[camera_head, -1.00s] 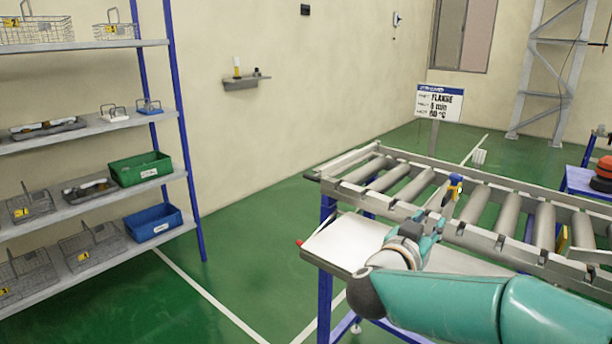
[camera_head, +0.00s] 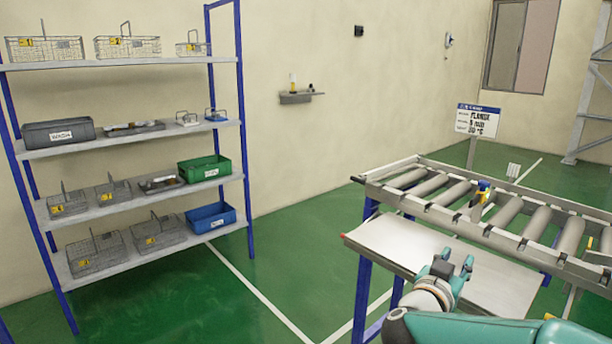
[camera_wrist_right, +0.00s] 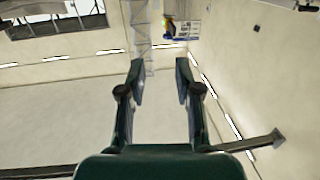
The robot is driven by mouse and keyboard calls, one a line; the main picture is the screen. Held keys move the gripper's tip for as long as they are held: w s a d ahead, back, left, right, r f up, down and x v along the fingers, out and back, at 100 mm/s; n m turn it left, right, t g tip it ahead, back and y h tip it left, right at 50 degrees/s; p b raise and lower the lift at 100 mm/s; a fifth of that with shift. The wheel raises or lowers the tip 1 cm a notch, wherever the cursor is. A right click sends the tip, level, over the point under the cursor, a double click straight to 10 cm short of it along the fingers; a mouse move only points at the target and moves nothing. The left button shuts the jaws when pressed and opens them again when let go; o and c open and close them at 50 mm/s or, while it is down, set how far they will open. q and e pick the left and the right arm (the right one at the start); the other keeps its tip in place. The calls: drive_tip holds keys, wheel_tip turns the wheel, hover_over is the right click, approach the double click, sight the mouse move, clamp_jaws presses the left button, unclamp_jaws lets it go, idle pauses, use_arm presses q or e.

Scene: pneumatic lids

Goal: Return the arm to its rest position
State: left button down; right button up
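My right arm comes in from the lower right of the head view. Its gripper (camera_head: 457,269) is in front of the roller conveyor, over the edge of the white side table (camera_head: 400,240). In the right wrist view the two fingers of the gripper (camera_wrist_right: 160,75) stand well apart, with nothing between them. The gripper is open and empty and points at the walls and ceiling. My left gripper is in neither view.
A roller conveyor (camera_head: 508,212) stands beyond the side table, with a blue and yellow item (camera_head: 483,188) on its rail. A shelf rack (camera_head: 141,137) with wire baskets and bins stands at the left. A sign (camera_head: 478,121) stands behind the conveyor. Green floor between is clear.

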drive_tip(key=s+a+f+n+g+y+p, duration=0.1)
drive_tip(key=s+a+f+n+y+p, duration=0.2)
drive_tip(key=f, duration=0.6)
drive_tip(key=s+a+f+n+g+y+p, duration=0.15)
drive_tip(key=f+y, duration=0.25)
drive_tip(key=f, duration=0.5)
drive_tip(key=s+a+f+n+g+y+p, duration=0.15)
drive_tip(key=a+f+y, duration=0.25)
drive_tip(key=f, duration=0.5)
drive_tip(key=s+a+f+g+y+p, duration=0.1)
drive_tip(key=s+a+f+g, duration=0.1)
drive_tip(key=s, duration=0.6)
drive_tip(key=s+a+f+g+y+p, duration=0.1)
drive_tip(key=s+f+g, duration=0.3)
drive_tip(key=s, duration=0.4)
drive_tip(key=s+a+f+g+y+p, duration=0.1)
drive_tip(key=s+a+f, duration=0.3)
drive_tip(key=s, duration=0.5)
drive_tip(key=shift+f+g+y+p, duration=0.3)
drive_tip(key=shift+f+g+y, duration=0.2)
drive_tip(key=shift+g+y, duration=0.35)
drive_tip(key=shift+w, duration=0.1)
